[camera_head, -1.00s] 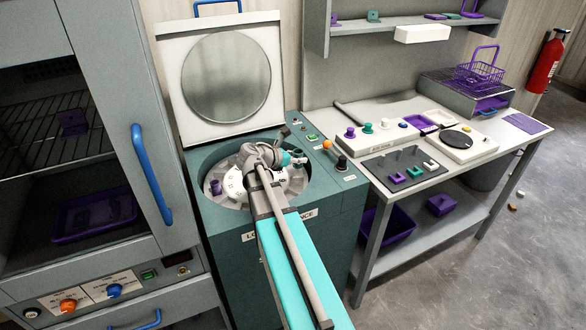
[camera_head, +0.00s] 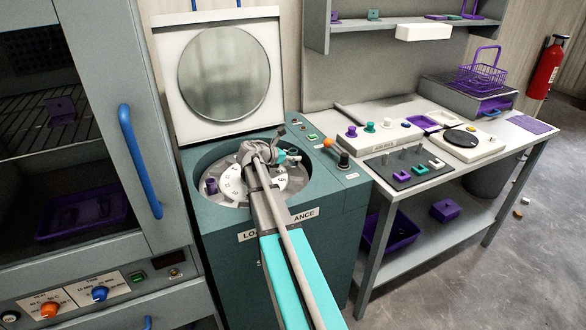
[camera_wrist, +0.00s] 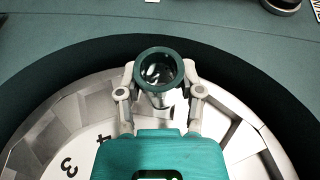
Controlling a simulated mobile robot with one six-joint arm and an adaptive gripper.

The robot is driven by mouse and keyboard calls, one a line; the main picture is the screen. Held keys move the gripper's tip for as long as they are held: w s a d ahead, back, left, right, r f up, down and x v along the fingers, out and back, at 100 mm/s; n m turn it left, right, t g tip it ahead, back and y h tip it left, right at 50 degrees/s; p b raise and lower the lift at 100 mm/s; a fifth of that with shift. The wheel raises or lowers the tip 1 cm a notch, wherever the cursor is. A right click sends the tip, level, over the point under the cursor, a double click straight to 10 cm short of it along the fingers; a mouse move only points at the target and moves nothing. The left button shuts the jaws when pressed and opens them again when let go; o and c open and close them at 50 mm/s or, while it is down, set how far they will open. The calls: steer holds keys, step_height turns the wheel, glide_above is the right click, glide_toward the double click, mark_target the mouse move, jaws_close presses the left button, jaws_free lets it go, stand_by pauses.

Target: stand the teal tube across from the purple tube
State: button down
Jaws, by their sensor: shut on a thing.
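The teal tube shows from above as a teal ring with a dark, open mouth (camera_wrist: 160,56) in the wrist view. My gripper (camera_wrist: 160,92) is shut on it, one finger on each side. In the head view the teal tube (camera_head: 281,157) is at my gripper (camera_head: 287,158), over the right side of the white rotor (camera_head: 234,185) in the open tank. The purple tube (camera_head: 211,186) stands at the rotor's left edge, across from my gripper. The tube's lower end is hidden, so I cannot tell whether it is seated or held above the rotor.
The round tank's lid (camera_head: 224,75) is raised behind it. A panel with an orange knob (camera_head: 329,143) and a black knob (camera_head: 344,160) lies right of the opening. A bench (camera_head: 440,178) with small coloured parts stands further right, and a cabinet with a blue handle (camera_head: 140,160) at left.

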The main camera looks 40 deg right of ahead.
mark_target(292, 163)
steer(key=shift+w+f, duration=0.1)
stand_by(0.3)
steer(key=shift+w+d+f+b, duration=0.2)
steer(key=shift+w+f+b, duration=0.1)
steer(key=shift+f+b, duration=1.65)
steer(key=shift+b, duration=0.05)
steer(key=shift+f, duration=0.1)
steer(key=shift+c, duration=1.2)
jaws_free()
steer(key=shift+r, duration=0.2)
steer(key=p+v, duration=0.4)
steer(key=v, duration=0.8)
steer(key=shift+w+f+p, duration=0.1)
steer(key=shift+p, duration=0.25)
